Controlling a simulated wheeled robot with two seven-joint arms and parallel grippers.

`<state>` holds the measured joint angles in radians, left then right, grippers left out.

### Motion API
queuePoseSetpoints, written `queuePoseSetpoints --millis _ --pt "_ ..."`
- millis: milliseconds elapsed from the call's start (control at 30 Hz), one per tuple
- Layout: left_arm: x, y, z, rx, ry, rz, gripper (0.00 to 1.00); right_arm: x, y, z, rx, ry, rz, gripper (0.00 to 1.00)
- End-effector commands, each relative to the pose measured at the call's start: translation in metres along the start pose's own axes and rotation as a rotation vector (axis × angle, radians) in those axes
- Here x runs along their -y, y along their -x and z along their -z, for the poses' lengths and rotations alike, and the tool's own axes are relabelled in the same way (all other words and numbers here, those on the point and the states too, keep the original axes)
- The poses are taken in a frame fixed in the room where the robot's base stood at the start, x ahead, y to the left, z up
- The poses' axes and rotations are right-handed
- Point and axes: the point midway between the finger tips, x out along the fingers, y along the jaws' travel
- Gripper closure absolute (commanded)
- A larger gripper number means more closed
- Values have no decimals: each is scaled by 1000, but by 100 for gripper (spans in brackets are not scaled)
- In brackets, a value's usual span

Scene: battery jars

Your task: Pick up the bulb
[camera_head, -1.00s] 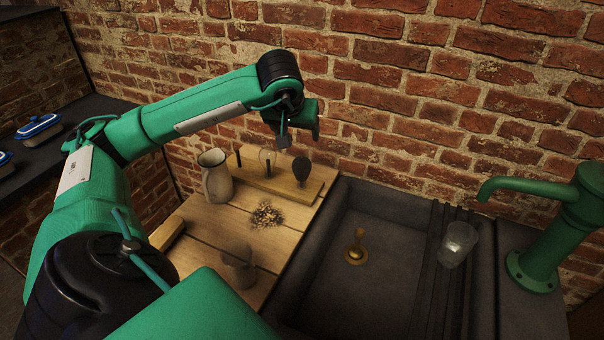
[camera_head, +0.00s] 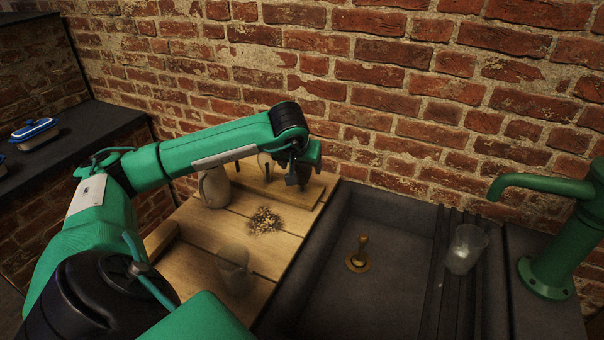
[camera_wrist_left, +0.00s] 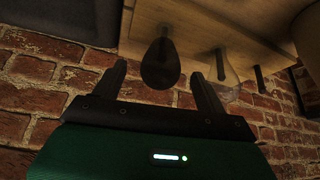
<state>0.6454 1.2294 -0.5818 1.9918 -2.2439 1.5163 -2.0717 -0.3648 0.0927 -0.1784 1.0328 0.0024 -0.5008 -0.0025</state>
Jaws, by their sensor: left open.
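A dark, rounded bulb (camera_wrist_left: 160,66) hangs from or stands on a slim peg of the wooden rack in the left wrist view. A clear glass bulb shape (camera_wrist_left: 224,70) is beside it on the same rack (camera_head: 282,192). My left gripper (camera_wrist_left: 158,72) is open and empty. Its two fingers lie to either side of the dark bulb in that picture, and I cannot tell how deep it sits between them. In the head view my left gripper (camera_head: 297,178) is at the rack's right part and mostly hides the dark bulb. My right gripper is not in view.
A jug (camera_head: 214,188) stands left of the rack. A heap of small bits (camera_head: 264,220) and a glass jar (camera_head: 234,270) are on the wooden board. The dark sink (camera_head: 395,250) holds a brass piece (camera_head: 358,255). A glass (camera_head: 465,248) and green pump (camera_head: 550,225) are right.

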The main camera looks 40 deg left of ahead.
Motion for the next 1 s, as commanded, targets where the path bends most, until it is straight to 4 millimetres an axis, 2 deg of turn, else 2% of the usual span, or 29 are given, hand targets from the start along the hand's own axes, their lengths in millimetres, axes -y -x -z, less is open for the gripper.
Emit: queuePoseSetpoints --millis 167,300,433,733,1000 --pt "0 -12 1 2 0 0 26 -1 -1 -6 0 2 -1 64" --pt "2 -34 2 4 2 1 26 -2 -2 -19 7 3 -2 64" --pt "2 -49 2 1 1 0 26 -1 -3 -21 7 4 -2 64" --pt "2 -54 2 -1 0 -1 26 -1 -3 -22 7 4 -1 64" --pt "2 -54 2 -1 0 -1 79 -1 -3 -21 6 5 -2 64"
